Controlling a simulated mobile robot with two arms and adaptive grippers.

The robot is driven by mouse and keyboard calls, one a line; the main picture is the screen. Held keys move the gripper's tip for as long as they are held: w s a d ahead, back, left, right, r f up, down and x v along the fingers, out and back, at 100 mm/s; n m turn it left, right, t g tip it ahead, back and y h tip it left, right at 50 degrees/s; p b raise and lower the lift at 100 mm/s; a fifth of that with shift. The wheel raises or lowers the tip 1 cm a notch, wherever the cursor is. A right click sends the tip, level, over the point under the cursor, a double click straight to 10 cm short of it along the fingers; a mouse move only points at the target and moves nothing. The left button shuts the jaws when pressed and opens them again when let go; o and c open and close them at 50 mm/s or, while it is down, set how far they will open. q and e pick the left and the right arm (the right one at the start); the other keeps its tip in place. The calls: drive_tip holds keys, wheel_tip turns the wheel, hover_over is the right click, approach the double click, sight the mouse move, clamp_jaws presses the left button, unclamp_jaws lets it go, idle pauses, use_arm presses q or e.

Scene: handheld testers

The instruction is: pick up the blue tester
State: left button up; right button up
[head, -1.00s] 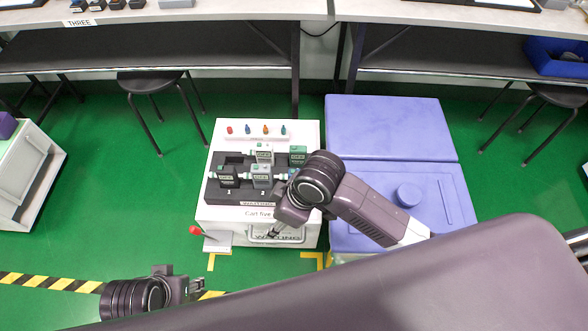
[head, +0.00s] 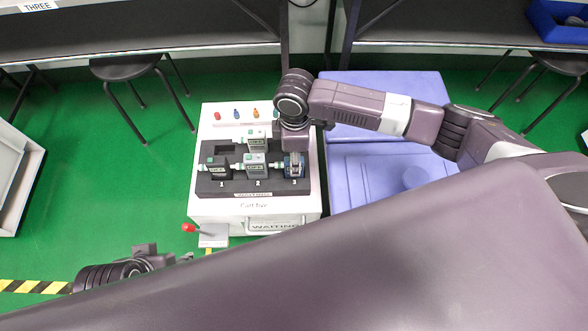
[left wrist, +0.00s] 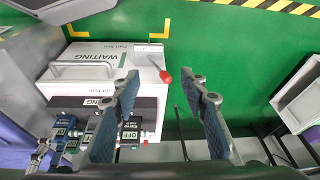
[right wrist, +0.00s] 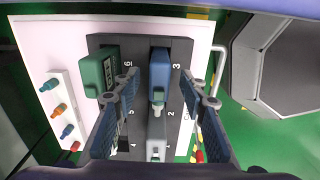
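The blue tester (right wrist: 160,72) lies in slot 3 of the dark tray (right wrist: 181,45); in the head view it shows at the tray's right end (head: 294,172), partly covered by my right gripper (head: 293,150). In the right wrist view my right gripper (right wrist: 160,82) is open, its fingers above the tray on either side of the blue tester's line. I cannot tell whether they touch it. My left gripper (left wrist: 166,88) is open and empty, off the cart's front left.
A green tester (right wrist: 103,72) is in slot 6, close beside the blue one. A grey tester (head: 257,168), a black tester (head: 217,171) and another tester (head: 256,141) share the tray. A red-knobbed lever (head: 188,228) is at the cart's front left. A purple box (head: 380,95) stands right.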

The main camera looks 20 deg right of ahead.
drive_tip(key=shift+f, duration=0.6)
wheel_tip(320, 180, down, 3)
drive_tip(key=shift+a+r+b, duration=0.1)
drive_tip(key=shift+r+b, duration=0.05)
drive_tip(key=shift+b, duration=0.75)
drive_tip(key=shift+f, duration=0.85)
use_arm(q)
drive_tip(key=w+d+t, duration=0.2)
drive_tip(key=w+t, duration=0.1)
drive_tip(key=w, duration=0.4)
drive_tip(key=shift+r+h, duration=0.4)
use_arm(e)
drive_tip(key=shift+c, duration=0.4)
clamp_jaws()
